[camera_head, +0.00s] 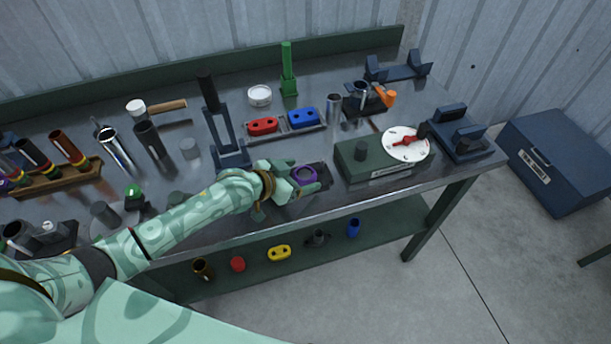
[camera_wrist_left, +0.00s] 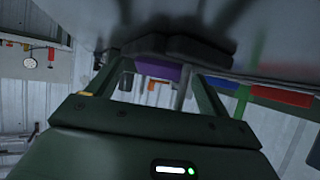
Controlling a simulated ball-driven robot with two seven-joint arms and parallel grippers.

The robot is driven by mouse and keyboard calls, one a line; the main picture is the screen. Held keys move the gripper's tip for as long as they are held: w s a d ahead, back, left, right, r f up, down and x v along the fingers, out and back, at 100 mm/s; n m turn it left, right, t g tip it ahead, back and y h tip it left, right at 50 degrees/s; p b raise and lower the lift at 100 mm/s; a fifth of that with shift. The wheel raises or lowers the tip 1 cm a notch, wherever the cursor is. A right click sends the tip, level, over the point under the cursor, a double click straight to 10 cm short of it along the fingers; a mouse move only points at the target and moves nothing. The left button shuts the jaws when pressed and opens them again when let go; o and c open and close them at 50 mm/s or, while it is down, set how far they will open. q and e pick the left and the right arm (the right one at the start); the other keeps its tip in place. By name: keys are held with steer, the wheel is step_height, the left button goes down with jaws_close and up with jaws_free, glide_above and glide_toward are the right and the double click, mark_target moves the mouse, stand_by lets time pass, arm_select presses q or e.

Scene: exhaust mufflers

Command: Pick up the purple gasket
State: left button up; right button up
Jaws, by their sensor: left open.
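The purple gasket (camera_head: 304,174) is a ring near the front edge of the workbench, beside a dark block. My left gripper (camera_head: 307,178) reaches in from the left, open, with its fingers at the gasket. In the left wrist view, a purple strip of the gasket (camera_wrist_left: 158,70) shows between the two open fingers (camera_wrist_left: 158,82), under a dark shape. Contact between the fingers and the gasket cannot be told. My right gripper is not in view.
A green box with a white dial (camera_head: 406,144) stands right of the gripper. A tray with red (camera_head: 263,125) and blue (camera_head: 303,118) gaskets lies behind it. A dark upright stand (camera_head: 229,152) is to the left. A lower shelf (camera_head: 330,248) holds several small parts.

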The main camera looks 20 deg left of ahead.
arm_select(q)
steer(key=c, duration=1.1)
steer(key=shift+r, duration=0.1)
